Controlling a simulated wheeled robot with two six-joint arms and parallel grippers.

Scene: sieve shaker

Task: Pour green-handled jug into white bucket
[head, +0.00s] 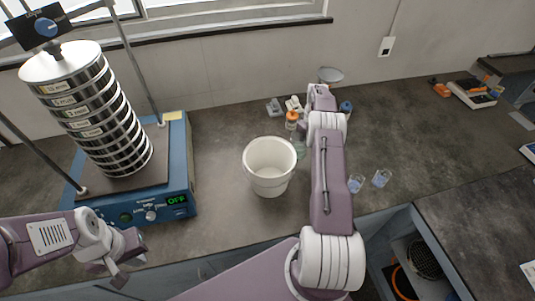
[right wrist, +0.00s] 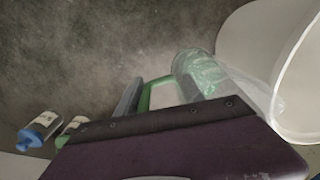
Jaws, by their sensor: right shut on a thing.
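The white bucket (head: 270,184) stands upright on the bench in the middle of the head view. It also shows at the right edge of the right wrist view (right wrist: 298,92). The clear, green-tinted jug (right wrist: 205,72) has its green handle (right wrist: 146,96) between the fingers of my right gripper (right wrist: 165,95), which is shut on it. The jug's clear end overlaps the bucket's rim in the wrist view; whether it touches is unclear. In the head view my right arm hides most of the jug. My left gripper (head: 122,272) is empty, fingers apart, at the lower left.
A blue sieve shaker (head: 180,165) with a tall sieve stack (head: 95,112) stands left of the bucket. An orange-capped bottle (head: 292,120) and small items are behind it. A balance (head: 472,94) is far right.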

